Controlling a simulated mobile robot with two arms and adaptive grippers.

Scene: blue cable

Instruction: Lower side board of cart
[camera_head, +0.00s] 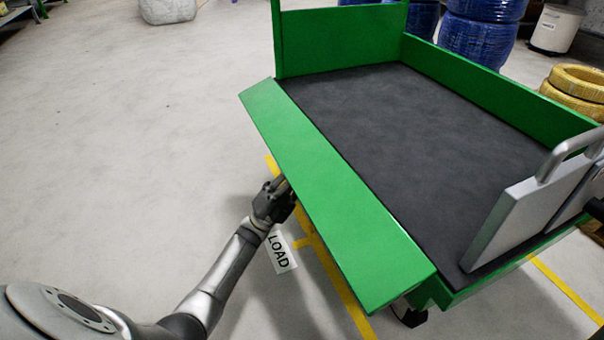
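The green cart (466,88) with a dark grey bed (410,140) fills the right half of the view. Its near long side board (335,195) is tilted outward, away from the bed, with its broad green face up. My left gripper (279,186) is at the outer edge of this board, about halfway along it. Its fingertips are partly hidden at or under the board's edge, so I cannot tell whether they touch it or whether they are open. My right gripper is not clearly visible.
A silver panel with a handle (530,205) stands at the cart's right end. Blue cable coils (476,40), yellow coils (575,88) and a white bucket (556,28) stand behind. A "LOAD" sign (281,251) and yellow lines mark the floor. The floor at left is clear.

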